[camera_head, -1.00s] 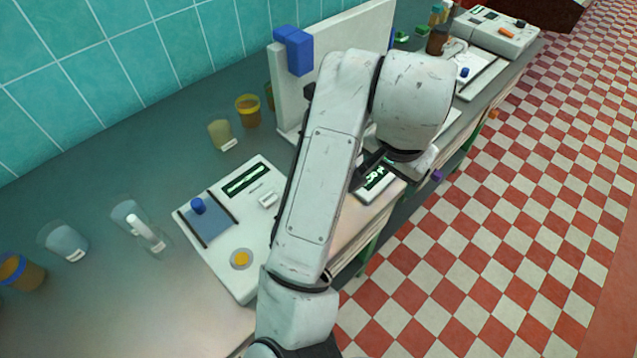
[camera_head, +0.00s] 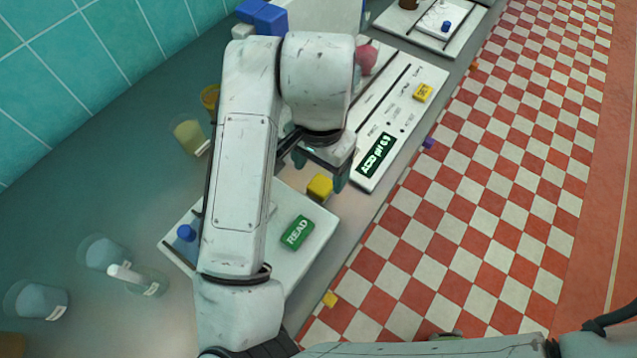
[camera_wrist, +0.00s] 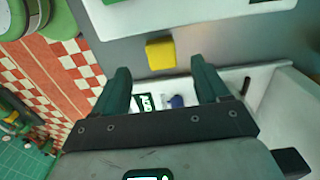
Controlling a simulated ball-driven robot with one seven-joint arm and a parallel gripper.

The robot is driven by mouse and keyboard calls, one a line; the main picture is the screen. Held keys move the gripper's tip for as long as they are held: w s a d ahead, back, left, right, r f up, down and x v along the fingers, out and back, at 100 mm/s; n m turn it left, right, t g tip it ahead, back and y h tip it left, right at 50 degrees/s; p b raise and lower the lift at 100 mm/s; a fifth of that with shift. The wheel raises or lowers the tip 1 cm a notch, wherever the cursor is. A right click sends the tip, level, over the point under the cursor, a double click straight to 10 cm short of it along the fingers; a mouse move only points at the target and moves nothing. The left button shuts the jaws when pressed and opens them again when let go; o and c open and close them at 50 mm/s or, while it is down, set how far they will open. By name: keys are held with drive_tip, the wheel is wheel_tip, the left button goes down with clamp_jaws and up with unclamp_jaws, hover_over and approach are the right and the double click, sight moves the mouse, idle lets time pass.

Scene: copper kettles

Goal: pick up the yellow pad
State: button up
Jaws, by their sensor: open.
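A small yellow block (camera_head: 320,187), which looks like the yellow pad, lies on the grey counter between two white panels. In the wrist view the yellow block (camera_wrist: 160,54) shows just beyond and between my fingertips. My gripper (camera_head: 316,166) is open and empty, pointing down over the counter close to the block. In the wrist view my gripper (camera_wrist: 162,70) has its two dark green fingers spread apart, with clear space between them and the block. A yellow lettered tile (camera_head: 423,92) lies on the white panel to the right.
A green READ tile (camera_head: 297,232) sits on the near white panel (camera_head: 265,262). A panel with a lit display (camera_head: 376,154) stands right of my gripper. Beakers (camera_head: 105,252) stand on the left. The counter edge drops to a checkered floor, with another yellow piece (camera_head: 330,298) low there.

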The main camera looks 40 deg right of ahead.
sight(321, 184)
drive_tip(key=shift+w+d+f, duration=0.1)
drive_tip(key=shift+f, duration=1.5)
drive_tip(key=shift+w+d+f, duration=0.1)
drive_tip(key=shift+f, duration=1.45)
drive_tip(key=shift+c, duration=0.4)
drive_tip(key=c, duration=1)
drive_tip(key=shift+o, duration=0.2)
drive_tip(key=shift+r, duration=0.15)
drive_tip(key=shift+c, duration=0.7)
drive_tip(key=shift+r, duration=0.55)
drive_tip(key=s+r, duration=0.4)
drive_tip(key=s+d+r+p, duration=0.1)
drive_tip(key=s+r, duration=0.2)
drive_tip(key=s, duration=0.2)
drive_tip(key=s+r, duration=0.4)
drive_tip(key=s, duration=0.1)
drive_tip(key=shift+d+r, duration=0.3)
drive_tip(key=shift+r, duration=0.05)
